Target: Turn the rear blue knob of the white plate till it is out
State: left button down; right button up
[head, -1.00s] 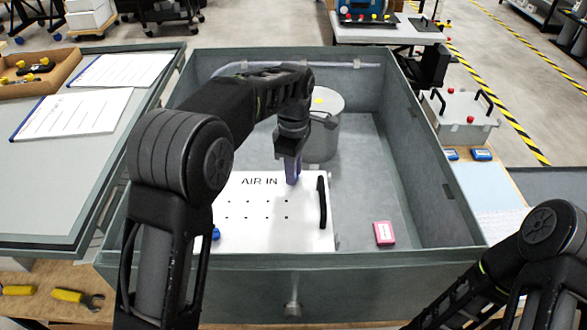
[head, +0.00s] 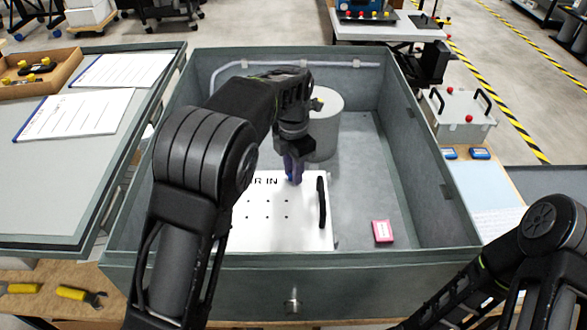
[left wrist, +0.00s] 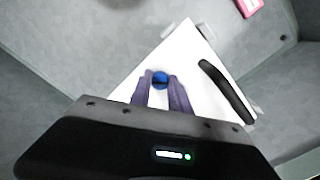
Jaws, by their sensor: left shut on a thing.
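The white plate (head: 300,233) lies in the grey open box, with printed lettering partly covered by my arm, small dark holes and a black handle (head: 322,203) on its right. The plate (left wrist: 200,65) and handle (left wrist: 228,92) also show in the left wrist view. My left gripper (head: 294,181) points down at the plate's rear edge. Its purple fingers are shut on the rear blue knob (left wrist: 161,79), one on each side. I cannot tell whether the knob is clear of the plate. My left arm hides the plate's left side. My right gripper is out of view.
A grey cylinder (head: 324,135) stands close behind my left gripper. A pink box (head: 382,232) lies on the box floor to the right. The grey box's walls (head: 425,140) surround the work area. The floor right of the plate is mostly clear.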

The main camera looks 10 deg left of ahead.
pick_arm(q)
jog(key=n, duration=0.4)
jog(key=shift+s+f+n, duration=0.15)
jog(key=shift+f+n, duration=0.15)
jog(key=shift+n, duration=2.1)
jog(key=shift+r, duration=0.1)
jog(key=c, duration=1.2)
grip_release()
jog(key=shift+r, duration=0.1)
